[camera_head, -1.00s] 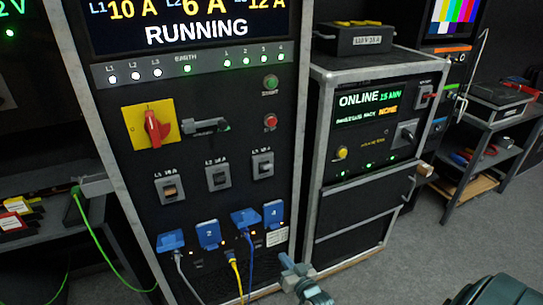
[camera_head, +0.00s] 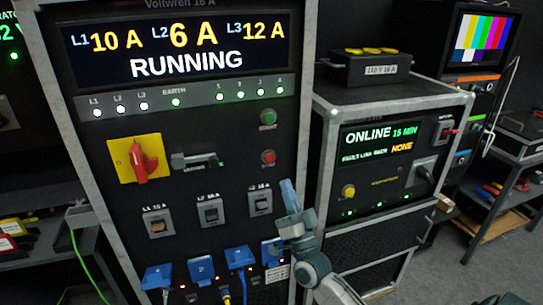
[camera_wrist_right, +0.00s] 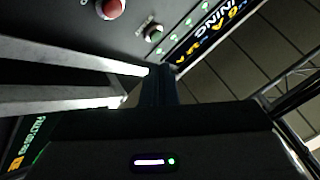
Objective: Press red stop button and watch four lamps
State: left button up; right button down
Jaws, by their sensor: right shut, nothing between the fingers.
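The red stop button (camera_head: 268,157) sits on the black panel below the green button (camera_head: 268,117). It also shows at the top of the right wrist view (camera_wrist_right: 110,8), beside the green button (camera_wrist_right: 153,33). The numbered lamps (camera_head: 250,95) form a row under the display and glow green-white. The display (camera_head: 187,50) reads RUNNING. My right gripper (camera_head: 289,192) is shut and empty, pointing up, lower right of the red button and apart from it in the picture. Its shut fingers (camera_wrist_right: 160,85) show in the wrist view. My left gripper is out of view.
A yellow plate with a red rotary switch (camera_head: 140,158) and a lever (camera_head: 197,162) are left of the buttons. Breakers (camera_head: 210,211) and blue sockets (camera_head: 200,268) with cables lie below. A second rack (camera_head: 385,225) stands at right, behind my right arm.

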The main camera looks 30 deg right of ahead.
aim_at(270, 158)
jog(key=shift+r, duration=0.2)
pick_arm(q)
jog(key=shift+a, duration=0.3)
